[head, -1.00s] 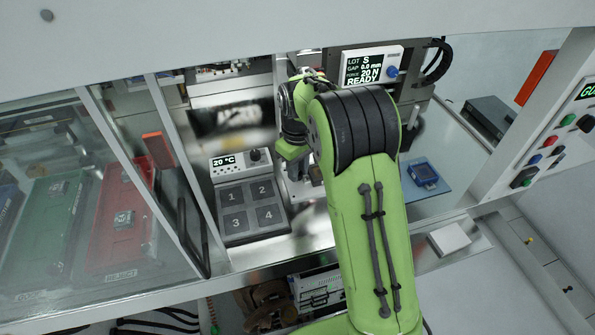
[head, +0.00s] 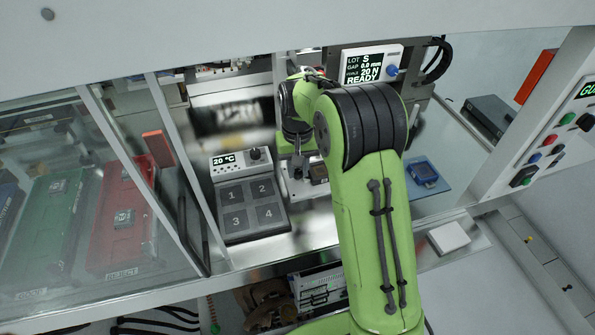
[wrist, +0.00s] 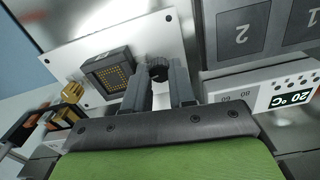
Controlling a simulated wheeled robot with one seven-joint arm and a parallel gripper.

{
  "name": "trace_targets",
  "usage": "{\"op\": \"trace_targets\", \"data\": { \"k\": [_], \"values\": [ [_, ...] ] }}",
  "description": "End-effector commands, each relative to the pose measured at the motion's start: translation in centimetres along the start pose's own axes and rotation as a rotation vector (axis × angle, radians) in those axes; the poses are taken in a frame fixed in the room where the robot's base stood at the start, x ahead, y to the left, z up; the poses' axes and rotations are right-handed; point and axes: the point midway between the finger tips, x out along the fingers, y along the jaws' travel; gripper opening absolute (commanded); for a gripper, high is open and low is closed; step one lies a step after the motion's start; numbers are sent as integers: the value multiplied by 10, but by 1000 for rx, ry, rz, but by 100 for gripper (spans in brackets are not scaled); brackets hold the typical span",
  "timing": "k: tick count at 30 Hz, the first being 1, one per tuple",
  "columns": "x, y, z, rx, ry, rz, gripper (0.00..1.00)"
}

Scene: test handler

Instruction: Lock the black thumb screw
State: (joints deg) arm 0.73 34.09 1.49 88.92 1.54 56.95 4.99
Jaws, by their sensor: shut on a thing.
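The black thumb screw (wrist: 158,71) has a knurled round head and stands on a white plate (wrist: 163,30) in the wrist view. My gripper (wrist: 161,77) is shut on the screw's head, with one finger on each side. The fingers hide part of it. Beside the screw on the same plate is a dark square socket (wrist: 110,74) with gold contacts. In the head view my gripper (head: 298,160) is over the white plate (head: 292,186), partly hidden by my arm, and the screw cannot be made out.
A block with numbered pads (head: 250,207) and a 20 °C display stands left of the plate. A blue tray (head: 428,175) lies to the right. A display box (head: 368,63) reading READY stands behind. Glass panels and red and green bins (head: 128,210) are at the left.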

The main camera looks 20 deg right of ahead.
Motion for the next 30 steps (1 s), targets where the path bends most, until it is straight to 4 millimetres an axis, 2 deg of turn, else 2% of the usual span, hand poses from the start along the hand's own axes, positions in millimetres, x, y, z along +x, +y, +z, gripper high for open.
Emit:
{"op": "trace_targets", "data": {
  "k": [3,4,6,14,30],
  "values": [
    [0,0,0,148,1,-1,8],
    [0,0,0,156,1,-1,28],
    [0,0,0,151,1,0,35],
    [-1,0,0,148,0,0,35],
    [-48,0,0,146,1,0,35]
  ]
}}
